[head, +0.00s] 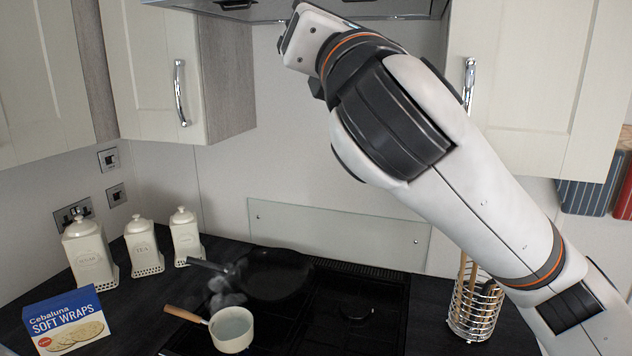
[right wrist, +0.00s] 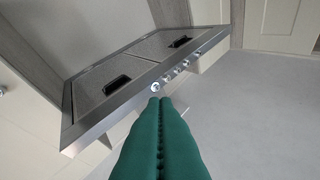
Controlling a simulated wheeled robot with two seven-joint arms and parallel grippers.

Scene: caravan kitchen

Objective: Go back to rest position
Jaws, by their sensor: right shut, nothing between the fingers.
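My right arm comes in from the lower right in the head view and reaches up across the picture to the range hood (head: 320,8). Its gripper is hidden or out of frame there. In the right wrist view my right gripper (right wrist: 160,100) shows as two green fingers pressed together, with nothing between them. The fingertips appear close to the control knobs on the front edge of the hood (right wrist: 120,85). Whether they touch a knob I cannot tell. My left gripper is in neither view.
A cream saucepan (head: 232,329) and a black frying pan (head: 270,274) stand on the hob. Three canisters (head: 139,246) and a wraps box (head: 66,322) are at left. Wall cupboards (head: 160,70) flank the hood.

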